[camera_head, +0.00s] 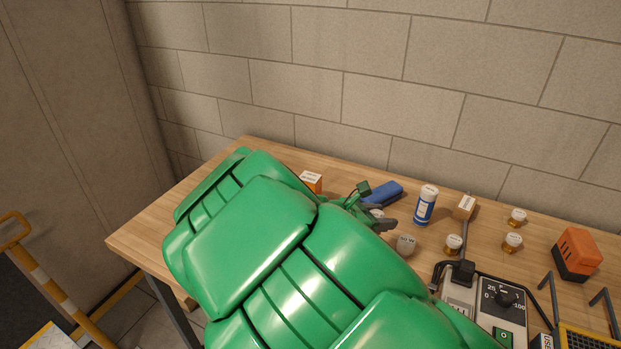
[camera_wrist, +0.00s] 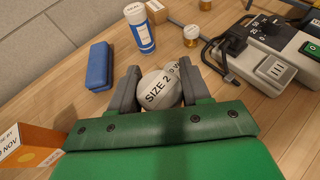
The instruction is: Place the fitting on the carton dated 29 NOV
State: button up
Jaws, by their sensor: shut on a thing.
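My gripper (camera_wrist: 158,88) is shut on a rounded grey-white fitting (camera_wrist: 158,92) marked "SIZE 2" in the wrist view. In the head view my gripper (camera_head: 372,212) is partly hidden by my green arm, and only a sliver of the fitting shows. An orange carton with a white label (camera_wrist: 22,148) is at the lower left of the wrist view, cut by the frame. "NOV" shows on its label, but I cannot read the day surely. An orange carton with a white top (camera_head: 311,182) stands left of my gripper in the head view.
A blue case (camera_head: 384,192) and a blue-white bottle (camera_head: 425,205) are beyond my gripper. A grey round thing (camera_head: 406,245) is right of it. Several small jars (camera_head: 453,244), a tan box (camera_head: 465,206) and a control box (camera_head: 497,303) with cable lie further right. The table's left end is bare.

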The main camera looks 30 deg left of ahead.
jog(key=w+a+r+m+g+h, duration=0.1)
jog(key=a+r, duration=0.5)
jog(key=a, duration=0.2)
jog(key=w+a+r+m+h, duration=0.1)
jog(key=w+a+r, duration=0.1)
jog(key=a+r, duration=0.45)
send_over(313, 176)
jog(key=shift+s+d+f, duration=0.15)
jog(key=shift+f, duration=2.45)
jog(key=shift+s+d+f, duration=0.1)
jog(key=shift+d+f, duration=0.05)
jog(key=shift+f, duration=2.4)
jog(key=shift+a+f, duration=0.1)
jog(key=shift+w+a+f, duration=0.1)
jog(key=shift+w+f, duration=0.1)
jog(key=shift+f, duration=1.55)
jog(key=shift+f, duration=0.1)
jog(key=o, duration=1.1)
